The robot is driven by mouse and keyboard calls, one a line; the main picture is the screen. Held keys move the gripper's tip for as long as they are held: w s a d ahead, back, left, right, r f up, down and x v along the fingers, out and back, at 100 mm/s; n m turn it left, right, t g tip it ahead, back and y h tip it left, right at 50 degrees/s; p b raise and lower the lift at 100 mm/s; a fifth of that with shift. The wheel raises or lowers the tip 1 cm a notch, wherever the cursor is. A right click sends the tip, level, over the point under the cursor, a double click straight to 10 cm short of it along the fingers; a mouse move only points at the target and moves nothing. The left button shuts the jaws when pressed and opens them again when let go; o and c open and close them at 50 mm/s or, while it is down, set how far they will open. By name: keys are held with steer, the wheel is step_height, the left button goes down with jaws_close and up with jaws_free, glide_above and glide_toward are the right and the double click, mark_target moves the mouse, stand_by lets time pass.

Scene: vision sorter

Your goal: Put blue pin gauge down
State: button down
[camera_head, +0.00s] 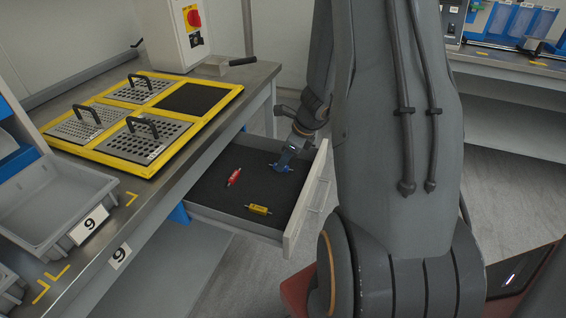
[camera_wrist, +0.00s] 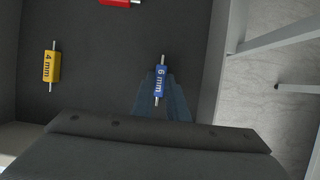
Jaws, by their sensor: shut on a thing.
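The blue pin gauge (camera_wrist: 160,82), marked "6 mm", is between the fingers of my gripper (camera_wrist: 161,92) in the wrist view. My gripper is shut on it. In the head view my gripper (camera_head: 283,166) is low inside the open drawer (camera_head: 292,238), near its right back part, with the blue pin gauge at its tip. I cannot tell whether the gauge touches the drawer floor. A yellow pin gauge (camera_head: 258,209), marked "4 mm" in the wrist view (camera_wrist: 51,66), and a red pin gauge (camera_head: 234,177) lie on the dark drawer floor.
The drawer front and side walls stand close to my gripper. The bench above holds a yellow-framed board (camera_head: 150,168) with handled perforated plates and one dark empty-looking area (camera_head: 190,98). A grey bin (camera_head: 50,205) stands at the left. Dark drawer floor is free around the gauges.

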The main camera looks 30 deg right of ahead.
steer(key=shift+f, duration=0.1)
steer(key=c, duration=2.2)
jaws_free()
steer(key=shift+f, duration=0.1)
steer(key=o, duration=0.5)
steer(key=shift+c, duration=0.2)
